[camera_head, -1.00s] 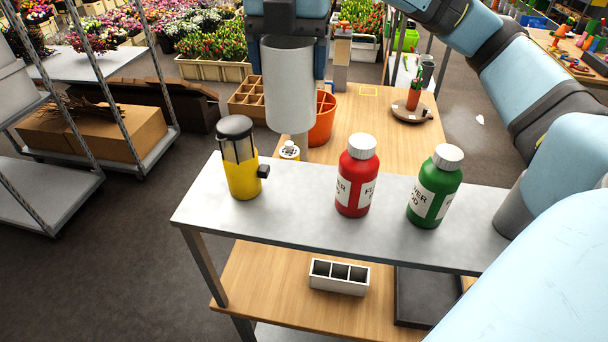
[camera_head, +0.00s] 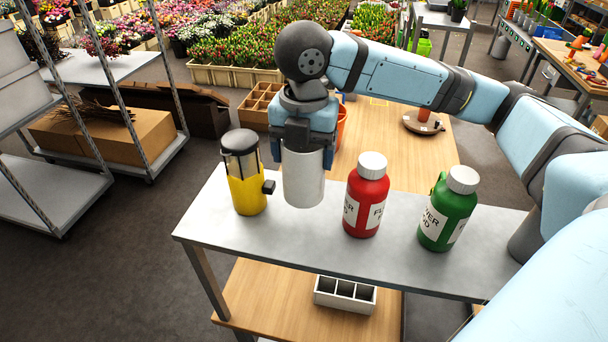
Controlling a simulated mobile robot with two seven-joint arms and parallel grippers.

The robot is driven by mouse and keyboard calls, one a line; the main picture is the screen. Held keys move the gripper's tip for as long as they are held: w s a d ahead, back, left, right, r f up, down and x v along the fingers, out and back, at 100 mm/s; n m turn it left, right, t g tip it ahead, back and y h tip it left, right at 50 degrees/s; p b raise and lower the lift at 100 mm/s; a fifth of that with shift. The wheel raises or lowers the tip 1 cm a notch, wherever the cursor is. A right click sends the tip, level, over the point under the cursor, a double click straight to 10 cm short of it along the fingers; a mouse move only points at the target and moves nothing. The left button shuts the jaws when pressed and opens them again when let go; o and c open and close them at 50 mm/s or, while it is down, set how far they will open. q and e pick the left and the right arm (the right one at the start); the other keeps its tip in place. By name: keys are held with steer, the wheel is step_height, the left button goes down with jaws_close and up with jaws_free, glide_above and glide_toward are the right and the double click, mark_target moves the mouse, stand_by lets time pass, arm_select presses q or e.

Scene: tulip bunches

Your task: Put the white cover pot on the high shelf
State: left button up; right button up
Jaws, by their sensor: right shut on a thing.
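The white cover pot (camera_head: 304,182) is upright in my right gripper (camera_head: 302,155), whose fingers sit on either side of its upper part. The pot is over the grey high shelf (camera_head: 285,240), between a yellow canister with a dark lid (camera_head: 246,190) and a red bottle (camera_head: 365,200). Its base shows close to the shelf top; I cannot tell whether it touches. The gripper and wrist hide the pot's rim. My left gripper is not in view.
A green bottle (camera_head: 446,215) stands right of the red one. The canister's dark knob (camera_head: 268,187) is very close to the pot's left side. Bare shelf lies in front of the pot. A white divided box (camera_head: 345,294) sits on the wooden level below.

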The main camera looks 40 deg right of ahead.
mark_target(304, 178)
steer(key=shift+a+f, duration=0.1)
steer(key=shift+f, duration=2.8)
steer(key=o, duration=1.2)
step_height(304, 178, up, 12)
steer(key=b, duration=0.1)
steer(key=shift+r, duration=0.15)
